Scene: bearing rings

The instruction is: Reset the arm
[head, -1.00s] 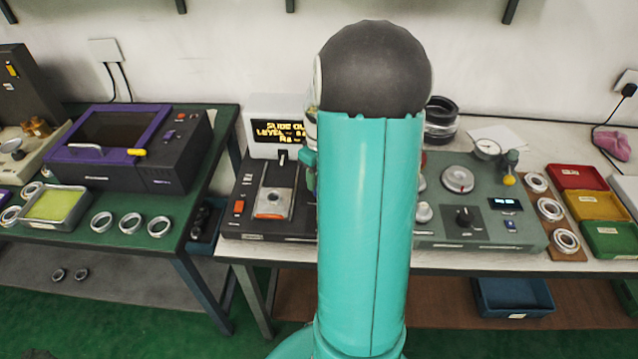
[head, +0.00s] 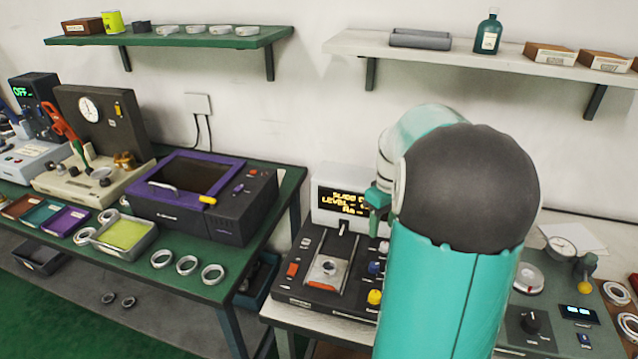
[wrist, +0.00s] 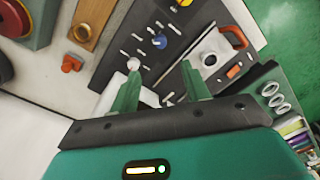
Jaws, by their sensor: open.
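My arm, teal with a dark grey joint, stands large at the right of the head view and hides part of the bench behind it. My gripper (wrist: 160,92) shows in the wrist view with its two green fingers apart and nothing between them. It is above the dark control panel (wrist: 165,45), which has a slide plate and an orange switch. The same panel (head: 290,290) is left of my arm in the head view. In the head view the gripper is mostly hidden behind the arm.
A purple-framed machine (head: 243,215) and several metal rings (head: 187,265) are on the green table at left. A white display box (head: 325,213) stands behind the panel. A green shelf (head: 180,38) and a white shelf (head: 460,54) hang above.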

